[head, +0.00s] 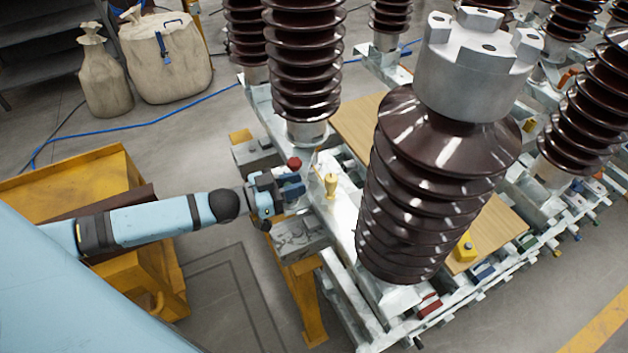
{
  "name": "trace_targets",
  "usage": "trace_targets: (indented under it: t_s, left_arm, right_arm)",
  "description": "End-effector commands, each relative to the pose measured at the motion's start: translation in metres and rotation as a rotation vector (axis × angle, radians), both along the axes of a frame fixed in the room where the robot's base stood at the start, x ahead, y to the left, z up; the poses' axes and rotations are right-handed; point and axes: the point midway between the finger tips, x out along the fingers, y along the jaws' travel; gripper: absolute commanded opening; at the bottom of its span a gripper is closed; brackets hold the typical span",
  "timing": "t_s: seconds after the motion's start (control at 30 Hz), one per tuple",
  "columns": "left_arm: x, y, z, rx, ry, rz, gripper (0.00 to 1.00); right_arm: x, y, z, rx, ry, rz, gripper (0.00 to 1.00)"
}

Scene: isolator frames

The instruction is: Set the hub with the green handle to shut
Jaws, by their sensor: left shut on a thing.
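My left gripper (284,191) reaches in from the left to the near end of a metal isolator frame (342,232). It is shut on a small part there, which its own fingers mostly hide. A red knob (294,163) stands just above the gripper, and a yellow handle (331,185) stands upright to its right. I cannot make out a green handle at the gripper. My right gripper is not in view.
Tall brown ribbed insulators (430,190) rise from the frames and block much of the view. A yellow cart (90,185) stands at the left under my arm. Canvas bags (165,60) and a blue cable (140,128) lie behind. Bare floor shows at bottom right.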

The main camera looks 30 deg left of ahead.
Motion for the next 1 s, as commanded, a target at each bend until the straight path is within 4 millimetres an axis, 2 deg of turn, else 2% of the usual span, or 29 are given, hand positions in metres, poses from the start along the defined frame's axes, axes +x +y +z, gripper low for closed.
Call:
trace_targets:
  t_s: [0.1, 0.3, 0.87, 0.9, 0.97, 1.0]
  left_arm:
    - [-0.008, 0.012, 0.0, 0.001, 0.006, 0.0, 0.0]
    - [-0.013, 0.025, -0.002, -0.001, 0.007, 0.0, 0.0]
    - [-0.015, 0.029, -0.004, -0.001, 0.01, -0.001, 0.0]
    - [-0.015, 0.029, -0.004, -0.002, 0.01, -0.001, 0.32]
    - [-0.015, 0.029, -0.004, -0.002, 0.009, 0.0, 0.46]
    - [-0.014, 0.03, -0.004, -0.001, 0.008, 0.0, 0.48]
  right_arm:
    - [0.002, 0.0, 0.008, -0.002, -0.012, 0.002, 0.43]
    - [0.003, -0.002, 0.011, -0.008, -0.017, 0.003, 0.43]
    - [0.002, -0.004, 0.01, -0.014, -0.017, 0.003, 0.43]
    - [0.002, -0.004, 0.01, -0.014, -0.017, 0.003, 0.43]
    - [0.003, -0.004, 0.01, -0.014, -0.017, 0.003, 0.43]
    - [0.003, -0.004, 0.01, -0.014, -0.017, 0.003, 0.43]
